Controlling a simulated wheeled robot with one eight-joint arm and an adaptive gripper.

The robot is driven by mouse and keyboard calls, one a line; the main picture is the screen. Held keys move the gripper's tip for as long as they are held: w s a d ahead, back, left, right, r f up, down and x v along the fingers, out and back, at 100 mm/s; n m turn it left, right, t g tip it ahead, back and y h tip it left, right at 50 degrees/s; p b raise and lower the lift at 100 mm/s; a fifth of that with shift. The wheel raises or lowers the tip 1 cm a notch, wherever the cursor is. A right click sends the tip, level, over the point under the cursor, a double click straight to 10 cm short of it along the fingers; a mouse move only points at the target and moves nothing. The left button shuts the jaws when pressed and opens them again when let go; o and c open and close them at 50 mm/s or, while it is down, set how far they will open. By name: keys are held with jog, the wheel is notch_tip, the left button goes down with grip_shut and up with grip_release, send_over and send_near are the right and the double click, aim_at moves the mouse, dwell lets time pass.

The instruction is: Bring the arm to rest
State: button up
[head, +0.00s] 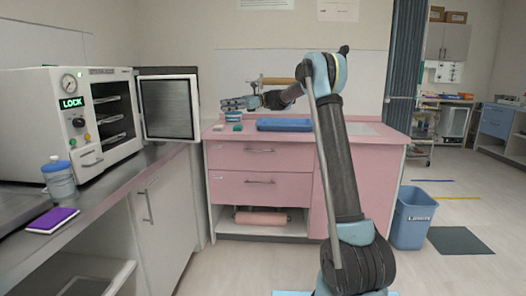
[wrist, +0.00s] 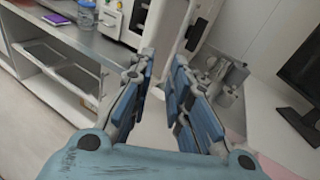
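My arm rises in the right middle of the head view, bends at a high elbow and reaches left. My gripper (head: 240,103) is at its end, over the pink cabinet's counter and pointing left toward the steriliser's open door. In the wrist view my gripper (wrist: 164,60) shows two blue padded fingers set apart, with a clear gap between them. It is open and nothing is held.
The steriliser (head: 75,115) with a lit LOCK display stands left, its door (head: 168,108) swung open. A blue-lidded bottle (head: 59,178) and purple notebook (head: 52,220) are nearby. A blue tray (head: 284,125) lies on the pink cabinet (head: 258,158). A blue bin (head: 412,218) stands right.

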jog(key=s+d+f+n+t+h, duration=0.3)
jog(key=s+d+f+h, duration=0.1)
jog(key=s+d, duration=0.7)
jog(key=s+d+f+n+t+h, duration=0.25)
jog(key=s+d+f, duration=0.25)
jog(key=s+d, duration=0.6)
jog(key=s+d+f+n+t+h, duration=0.1)
jog(key=s+d+f+n+h, duration=0.2)
jog(key=s+d+f, duration=0.7)
jog(key=s+d+f+n+t+h, duration=0.2)
jog(key=s+d+f+n+h, duration=0.2)
jog(key=s+d+f, duration=0.6)
jog(key=s+f+h, duration=0.2)
jog(key=s+f, duration=0.2)
jog(key=s, duration=0.3)
jog(key=shift+d+f, duration=0.25)
